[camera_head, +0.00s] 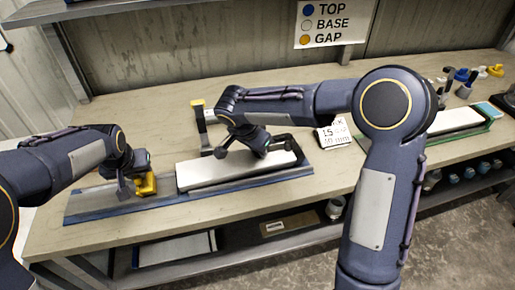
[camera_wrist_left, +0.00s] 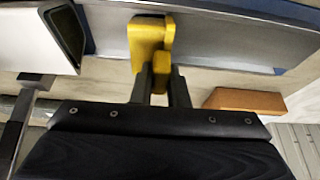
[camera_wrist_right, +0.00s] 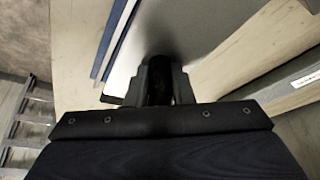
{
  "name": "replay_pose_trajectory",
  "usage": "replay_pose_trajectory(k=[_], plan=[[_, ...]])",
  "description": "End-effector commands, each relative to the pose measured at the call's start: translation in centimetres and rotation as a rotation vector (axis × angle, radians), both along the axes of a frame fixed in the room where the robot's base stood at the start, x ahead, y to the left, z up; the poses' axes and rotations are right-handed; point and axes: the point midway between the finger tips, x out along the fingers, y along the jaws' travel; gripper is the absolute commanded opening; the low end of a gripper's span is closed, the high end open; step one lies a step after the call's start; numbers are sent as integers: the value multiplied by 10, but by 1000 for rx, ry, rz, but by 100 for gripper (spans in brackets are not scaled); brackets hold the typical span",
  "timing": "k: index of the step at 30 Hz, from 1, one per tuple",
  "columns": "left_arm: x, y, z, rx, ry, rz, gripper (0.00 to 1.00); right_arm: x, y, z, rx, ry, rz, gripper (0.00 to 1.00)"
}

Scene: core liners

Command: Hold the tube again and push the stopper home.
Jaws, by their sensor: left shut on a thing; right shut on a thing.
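The white tube (camera_head: 225,172) lies lengthwise in a grey and blue cradle (camera_head: 95,203) on the bench. Its open, dark-rimmed left end also shows in the left wrist view (camera_wrist_left: 66,32). My left gripper (camera_wrist_left: 160,84) is shut on the yellow stopper (camera_wrist_left: 148,45), which is also in the head view (camera_head: 146,185). The stopper is over the cradle, left of the tube's open end and apart from it. My right gripper (camera_wrist_right: 160,82) is above the tube's right part, its fingers shut on a dark, shadowed part at the tube; the exact contact is unclear.
A dark upright bar with a yellow end (camera_head: 198,104) stands behind the tube. Another white tube (camera_head: 453,121) lies at the right, with coloured stoppers (camera_head: 461,75) behind. The bench front is clear.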

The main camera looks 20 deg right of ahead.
Motion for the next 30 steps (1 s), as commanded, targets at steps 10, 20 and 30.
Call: replay_pose_trajectory(k=[10, 20, 30], plan=[[-1, 0, 1, 0, 0, 16, 0, 1, 0, 2, -1, -4, 0, 0], [-7, 0, 1, 0, 0, 16, 0, 1, 0, 1, -1, -4, 0, 0], [-12, 0, 0, 1, 8, 17, 0, 1, 0, 1, -1, -4, 0, 0]])
